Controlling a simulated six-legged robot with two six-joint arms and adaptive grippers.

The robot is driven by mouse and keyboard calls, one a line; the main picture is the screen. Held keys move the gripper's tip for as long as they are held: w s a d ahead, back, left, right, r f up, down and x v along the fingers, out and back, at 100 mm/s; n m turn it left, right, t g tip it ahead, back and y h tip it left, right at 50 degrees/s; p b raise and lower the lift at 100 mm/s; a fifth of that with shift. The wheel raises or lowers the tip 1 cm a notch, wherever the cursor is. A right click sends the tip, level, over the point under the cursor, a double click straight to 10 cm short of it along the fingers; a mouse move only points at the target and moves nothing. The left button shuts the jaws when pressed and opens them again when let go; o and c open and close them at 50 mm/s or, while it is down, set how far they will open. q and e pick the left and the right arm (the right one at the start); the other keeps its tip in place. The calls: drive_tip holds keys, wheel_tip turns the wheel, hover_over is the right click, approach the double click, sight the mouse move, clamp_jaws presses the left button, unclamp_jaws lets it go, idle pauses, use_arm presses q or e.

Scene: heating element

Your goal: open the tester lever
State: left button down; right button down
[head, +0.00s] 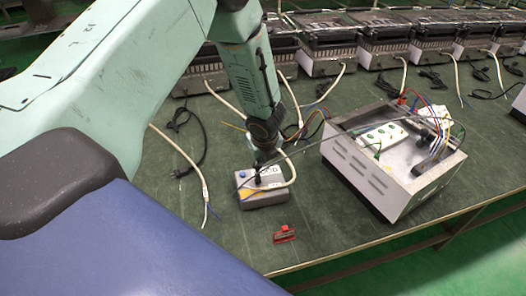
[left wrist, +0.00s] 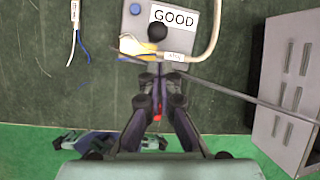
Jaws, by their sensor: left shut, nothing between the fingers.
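The tester is a small grey box (head: 268,198) on the green table, with a blue button and a white label. In the left wrist view the tester (left wrist: 136,28) shows the label "GOOD". A black round knob (left wrist: 157,32), apparently the lever's end, stands at its middle. My left gripper (head: 262,153) points down just above the tester. In the left wrist view its fingers (left wrist: 157,66) are together and empty, close to the knob; I cannot tell whether they touch it. A white cable (left wrist: 205,45) with blue and yellow ends lies across the tester. My right gripper is out of view.
An open metal case (head: 395,165) with coloured wires stands right of the tester. A small red part (head: 284,234) lies near the table's front edge. A loose white cable (head: 185,160) lies to the left. Several heater units (head: 330,40) line the back.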

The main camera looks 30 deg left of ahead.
use_arm(q)
drive_tip(key=shift+v, duration=2.5)
drive_tip(key=shift+s, duration=0.1)
